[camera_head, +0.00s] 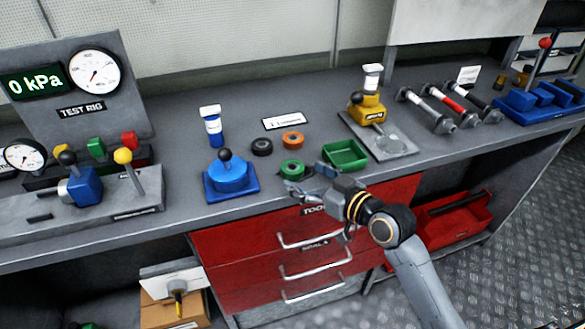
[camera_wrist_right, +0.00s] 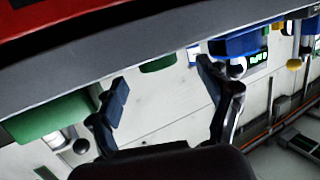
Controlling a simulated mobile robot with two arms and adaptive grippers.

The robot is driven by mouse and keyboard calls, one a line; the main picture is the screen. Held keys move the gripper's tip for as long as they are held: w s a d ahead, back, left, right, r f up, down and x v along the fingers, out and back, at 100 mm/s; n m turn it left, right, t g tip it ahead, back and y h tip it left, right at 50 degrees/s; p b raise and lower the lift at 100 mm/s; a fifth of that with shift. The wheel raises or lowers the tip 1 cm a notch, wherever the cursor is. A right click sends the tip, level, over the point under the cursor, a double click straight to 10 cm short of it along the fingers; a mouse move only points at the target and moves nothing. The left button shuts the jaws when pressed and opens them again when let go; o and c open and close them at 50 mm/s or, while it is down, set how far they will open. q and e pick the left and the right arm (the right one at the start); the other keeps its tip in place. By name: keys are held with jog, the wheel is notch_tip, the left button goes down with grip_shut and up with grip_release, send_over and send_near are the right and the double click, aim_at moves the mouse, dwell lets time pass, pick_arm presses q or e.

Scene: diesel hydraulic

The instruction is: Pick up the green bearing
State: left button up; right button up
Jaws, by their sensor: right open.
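The green bearing (camera_head: 292,169) is a short ring lying on the grey workbench near its front edge, between a blue lever unit and a green tray. In the right wrist view the green bearing (camera_wrist_right: 158,64) shows partly, ahead of and between the finger tips, behind the bench edge. My right gripper (camera_head: 303,180) is at the bench's front edge, close to the bearing, with its fingers spread. In the right wrist view the gripper (camera_wrist_right: 163,84) is open with nothing between its fingers. I cannot tell whether it touches the bearing. My left gripper is not in view.
The green tray (camera_head: 345,154) stands right of the bearing, and the blue lever unit (camera_head: 230,175) stands left. An orange ring (camera_head: 293,140) and a black ring (camera_head: 261,147) lie behind. Red drawers (camera_head: 275,255) with protruding handles are below the bench edge.

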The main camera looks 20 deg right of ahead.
aim_at(294, 168)
jog(key=x, duration=0.5)
jog(key=shift+d+r+p, duration=0.15)
jog(key=shift+p, duration=0.25)
jog(key=shift+w, duration=0.4)
jog(key=shift+c, duration=0.2)
jog(key=c, duration=1.3)
